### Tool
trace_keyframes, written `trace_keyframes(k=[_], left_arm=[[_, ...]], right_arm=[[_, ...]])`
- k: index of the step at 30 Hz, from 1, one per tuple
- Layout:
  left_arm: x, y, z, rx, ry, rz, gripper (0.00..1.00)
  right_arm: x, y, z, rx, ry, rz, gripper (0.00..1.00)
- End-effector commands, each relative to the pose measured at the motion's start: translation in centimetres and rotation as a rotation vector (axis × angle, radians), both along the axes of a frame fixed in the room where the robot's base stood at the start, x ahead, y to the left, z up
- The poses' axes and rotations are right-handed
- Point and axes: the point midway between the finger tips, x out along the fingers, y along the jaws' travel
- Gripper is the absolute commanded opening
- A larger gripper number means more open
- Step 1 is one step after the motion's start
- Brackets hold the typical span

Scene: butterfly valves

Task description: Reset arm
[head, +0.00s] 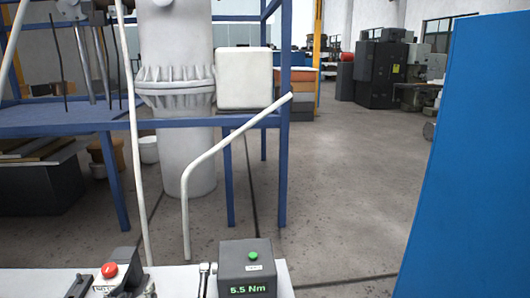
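Neither of my grippers can be made out in the head view, and no arm is clearly seen. No butterfly valve can be picked out. A large pale vertical pipe (180,40) with a ribbed, bolted flange (175,86) stands at the upper left behind a blue frame. A dark grey box (245,262) with a green button on top and a green display reading "5.5 Nm" sits on a white surface (180,276) at the bottom. Left of it is a red button (109,270) on a small unit, beside dark parts that are cut off below.
A blue frame (283,150) with a platform fills the left, with a white box (244,78) near the pipe. A bent white rail (215,147) crosses in front. A blue panel (480,170) blocks the right. Open concrete floor (350,180) lies between; dark machines (383,70) stand far back.

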Motion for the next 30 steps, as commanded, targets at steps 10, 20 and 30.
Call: trace_keyframes(k=[10, 20, 30], left_arm=[[-17.3, -8.2, -12.2, 0.127, 0.594, -0.16, 0.63], [-29.4, -10.6, -14.6, 0.178, 0.92, -0.215, 0.63], [-28.1, -10.8, -25.5, 0.179, 0.958, -0.219, 0.63]], right_arm=[[0.0, 0.0, 0.0, 0.0, 0.0, 0.0, 0.4], [0.0, 0.0, 0.0, 0.0, 0.001, 0.0, 0.4], [-0.2, 0.0, -3.5, -0.001, 0.003, 0.0, 0.4]])
